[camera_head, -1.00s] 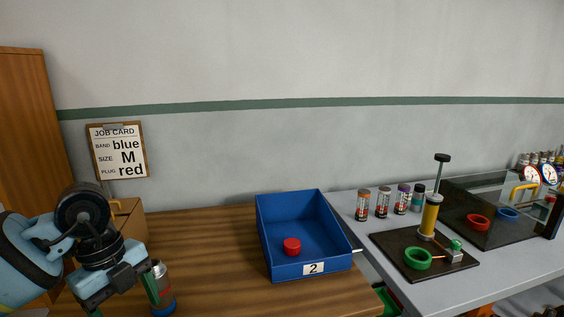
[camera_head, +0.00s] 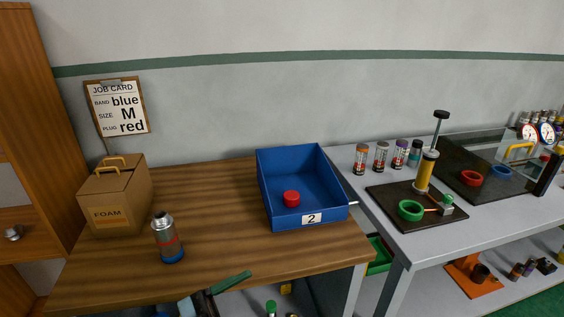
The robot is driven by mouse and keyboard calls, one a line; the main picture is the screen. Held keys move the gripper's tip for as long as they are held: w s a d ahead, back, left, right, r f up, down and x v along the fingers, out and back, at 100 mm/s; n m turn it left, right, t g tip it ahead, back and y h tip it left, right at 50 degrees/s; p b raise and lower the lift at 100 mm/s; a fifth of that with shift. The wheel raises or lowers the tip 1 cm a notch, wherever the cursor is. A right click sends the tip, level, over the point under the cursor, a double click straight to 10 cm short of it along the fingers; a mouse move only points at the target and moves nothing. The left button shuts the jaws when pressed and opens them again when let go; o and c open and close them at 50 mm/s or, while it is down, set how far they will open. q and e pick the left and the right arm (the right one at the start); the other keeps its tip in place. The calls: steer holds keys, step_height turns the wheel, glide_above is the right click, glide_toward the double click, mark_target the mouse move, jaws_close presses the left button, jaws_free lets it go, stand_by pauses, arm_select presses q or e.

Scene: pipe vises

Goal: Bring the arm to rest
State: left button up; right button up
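My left gripper (camera_head: 206,301) is at the bottom edge of the head view, in front of the wooden table's front edge and apart from the flask. One green finger (camera_head: 232,282) points to the right; most of the gripper is cut off by the frame. Whether it is open or shut does not show. A grey flask (camera_head: 166,240) with a blue base and a red mark stands upright on the wooden table (camera_head: 215,215). My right gripper is not in view.
A cardboard FOAM box (camera_head: 115,200) stands left of the flask. A blue bin (camera_head: 291,167) labelled 2 holds a red plug (camera_head: 291,199). A grey bench (camera_head: 415,238) at right carries a dark vise board (camera_head: 385,203) and several small bottles. The middle of the wooden table is clear.

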arm_select(q)
steer(key=s+a+f+n+t+y, duration=0.2)
steer(key=a+f+n+t+y, duration=0.25)
steer(key=f+n+y, duration=0.3)
steer(key=s+a+f+n+t+y, duration=0.2)
steer(key=a+f+n+t+y, duration=0.25)
steer(key=f+n+y, duration=0.35)
steer(key=s+a+f+g+y, duration=0.1)
steer(key=s+a+f+g, duration=0.1)
steer(key=s+f+g, duration=0.2)
steer(key=s+a+f+n+g+y+p, duration=0.1)
steer(key=s+a+f+g+y, duration=0.1)
steer(key=s+f, duration=0.8)
steer(key=s+a+g, duration=0.1)
steer(key=s, duration=0.2)
steer(key=shift+s+a+f+g, duration=0.15)
steer(key=shift+s+f+g, duration=0.2)
steer(key=shift+g, duration=0.05)
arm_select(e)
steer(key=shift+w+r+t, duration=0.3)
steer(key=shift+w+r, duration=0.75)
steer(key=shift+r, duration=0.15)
arm_select(q)
steer(key=shift+n, duration=0.25)
